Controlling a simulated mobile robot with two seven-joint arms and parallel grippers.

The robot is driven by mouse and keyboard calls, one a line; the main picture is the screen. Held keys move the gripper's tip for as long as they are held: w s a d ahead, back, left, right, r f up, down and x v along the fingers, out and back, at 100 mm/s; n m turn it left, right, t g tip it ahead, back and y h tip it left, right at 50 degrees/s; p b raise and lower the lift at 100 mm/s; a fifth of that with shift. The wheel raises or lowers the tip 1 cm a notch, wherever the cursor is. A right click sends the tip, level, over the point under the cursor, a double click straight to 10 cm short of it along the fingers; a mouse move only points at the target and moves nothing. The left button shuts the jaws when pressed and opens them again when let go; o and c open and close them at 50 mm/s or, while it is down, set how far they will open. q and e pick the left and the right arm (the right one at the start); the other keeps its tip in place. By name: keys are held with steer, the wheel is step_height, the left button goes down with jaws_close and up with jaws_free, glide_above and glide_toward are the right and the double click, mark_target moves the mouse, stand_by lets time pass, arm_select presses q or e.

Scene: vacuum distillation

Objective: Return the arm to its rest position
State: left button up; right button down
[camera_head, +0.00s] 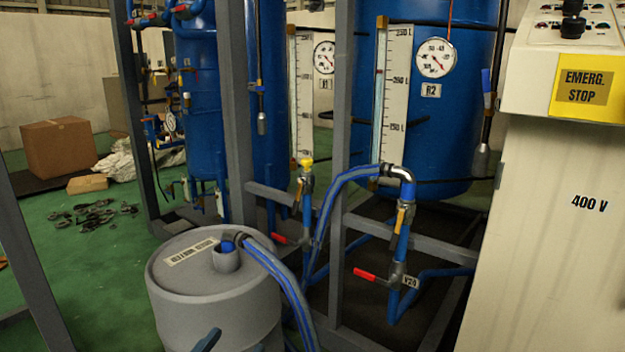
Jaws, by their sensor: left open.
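My left gripper (232,345) shows only at the bottom edge, in front of the grey drum (173,283). Its dark blue fingertips are apart, with nothing seen between them. The rest of it and my left arm are below the picture. My right gripper is not in view. A blue hose (322,225) runs from the elbow fitting at the upper right down past the drum's right side. A second blue hose end enters the neck on the drum's lid.
A grey steel frame (237,120) with blue tanks (425,120), gauges and red-handled valves (366,275) stands behind the drum. A white control cabinet (560,240) fills the right side. Green floor (95,260) is open at left, with cardboard boxes (60,148) farther back.

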arm_select(q)
steer(key=s+a+r+g+y+p, duration=0.1)
steer(key=s+p, duration=0.5)
steer(key=p, duration=0.9)
steer(key=s+a+r+n+g+y+p, duration=0.1)
steer(key=s+r+g+p, duration=0.3)
steer(key=p, duration=1.2)
steer(key=shift+s+a+n+g+y, duration=0.3)
steer(key=shift+s+a+g, duration=0.1)
steer(key=shift+s+g, duration=0.45)
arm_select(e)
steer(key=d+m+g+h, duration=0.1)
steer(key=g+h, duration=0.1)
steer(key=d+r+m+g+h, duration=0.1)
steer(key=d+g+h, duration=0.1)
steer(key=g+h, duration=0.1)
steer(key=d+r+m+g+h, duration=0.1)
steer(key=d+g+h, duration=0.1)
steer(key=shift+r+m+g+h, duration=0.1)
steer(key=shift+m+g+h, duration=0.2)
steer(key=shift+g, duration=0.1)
arm_select(q)
steer(key=shift+r, duration=0.1)
